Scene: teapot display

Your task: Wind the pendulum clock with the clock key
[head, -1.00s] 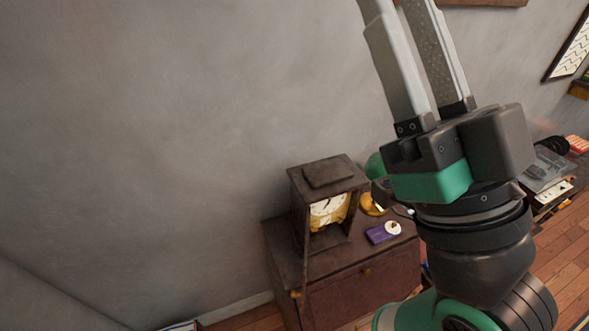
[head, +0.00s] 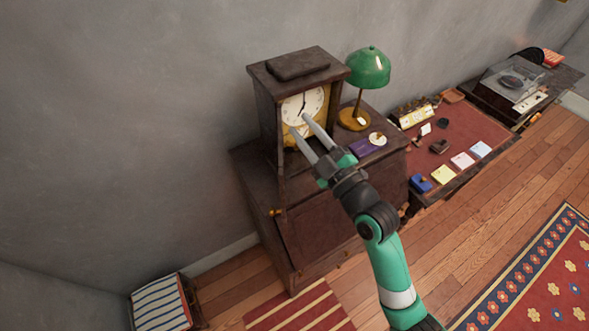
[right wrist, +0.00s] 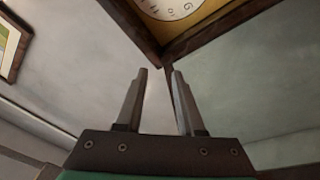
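The pendulum clock (head: 303,106) is a dark wooden case with a white dial and a yellow lower face. It stands upright on a dark cabinet (head: 247,165). Part of its dial also shows in the right wrist view (right wrist: 172,8), at the top. My right gripper (head: 299,122) is in front of the clock in the head view, its fingertips overlapping the lower dial; I cannot tell whether they touch. Its fingers (right wrist: 159,75) are apart with nothing between them in the right wrist view. I cannot make out the clock key. My left gripper is not in view.
A green lamp (head: 369,68) stands right of the clock. A flat purple thing (head: 363,148) and a small whitish disc (head: 378,138) lie on the cabinet. A low red-topped desk (head: 462,122) with cards stands further right. A striped seat (head: 160,305) is at lower left.

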